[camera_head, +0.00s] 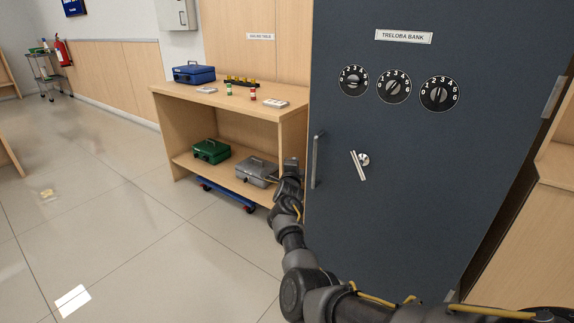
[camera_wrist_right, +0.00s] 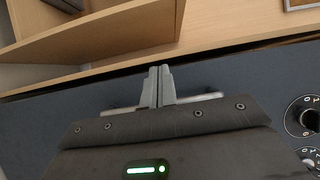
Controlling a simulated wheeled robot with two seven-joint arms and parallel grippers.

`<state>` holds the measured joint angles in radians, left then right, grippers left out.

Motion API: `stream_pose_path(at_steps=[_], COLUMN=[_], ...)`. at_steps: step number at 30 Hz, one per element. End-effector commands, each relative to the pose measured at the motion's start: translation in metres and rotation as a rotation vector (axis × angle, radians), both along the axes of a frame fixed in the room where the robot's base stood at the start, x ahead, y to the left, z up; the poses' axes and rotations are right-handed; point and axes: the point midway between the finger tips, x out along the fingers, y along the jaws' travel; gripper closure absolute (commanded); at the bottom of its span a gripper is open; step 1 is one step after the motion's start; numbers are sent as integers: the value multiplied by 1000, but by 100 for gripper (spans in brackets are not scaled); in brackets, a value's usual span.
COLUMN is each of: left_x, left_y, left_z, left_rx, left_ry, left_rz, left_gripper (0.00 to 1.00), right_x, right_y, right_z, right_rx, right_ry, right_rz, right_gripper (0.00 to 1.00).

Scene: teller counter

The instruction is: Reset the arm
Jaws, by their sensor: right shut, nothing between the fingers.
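My right arm reaches in from the lower right of the head view, in front of a dark blue safe door (camera_head: 440,160). My right gripper (camera_head: 291,165) is beside the left edge of the door, left of its vertical handle (camera_head: 316,160). In the right wrist view the two grey fingers of the right gripper (camera_wrist_right: 159,72) are together and hold nothing. The handle bar (camera_wrist_right: 200,98) shows partly behind the fingers. My left gripper does not show in either view.
A wooden shelf unit (camera_head: 238,113) stands left of the door. It bears a blue cash box (camera_head: 194,74) on top, and a green box (camera_head: 211,151) and a grey box (camera_head: 257,171) below. Three dials (camera_head: 394,87) and a lever (camera_head: 359,165) are on the door.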

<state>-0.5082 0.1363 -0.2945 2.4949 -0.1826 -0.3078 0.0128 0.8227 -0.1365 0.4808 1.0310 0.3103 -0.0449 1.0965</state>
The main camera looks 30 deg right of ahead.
Motion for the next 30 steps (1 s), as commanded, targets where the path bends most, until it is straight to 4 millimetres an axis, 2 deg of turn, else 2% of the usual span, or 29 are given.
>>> stream_pose_path(at_steps=[1,3,8,21,25,26,29,30], left_x=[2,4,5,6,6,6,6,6], left_y=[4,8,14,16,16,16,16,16], left_z=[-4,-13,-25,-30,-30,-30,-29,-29], left_rx=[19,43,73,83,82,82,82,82], left_ry=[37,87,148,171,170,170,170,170], left_rz=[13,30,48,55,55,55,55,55], left_gripper=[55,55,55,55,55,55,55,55], right_x=[-4,-9,-16,-19,-17,-16,-17,-21], right_y=[11,21,34,38,42,42,45,46], right_z=[1,0,-1,-2,-4,1,50,72], right_rx=[2,3,1,-3,-76,-111,-273,-346], right_ry=[1,1,3,6,70,88,92,86], right_rz=[4,3,2,1,19,29,62,69], right_gripper=[100,100,100,100,100,100,100,100])
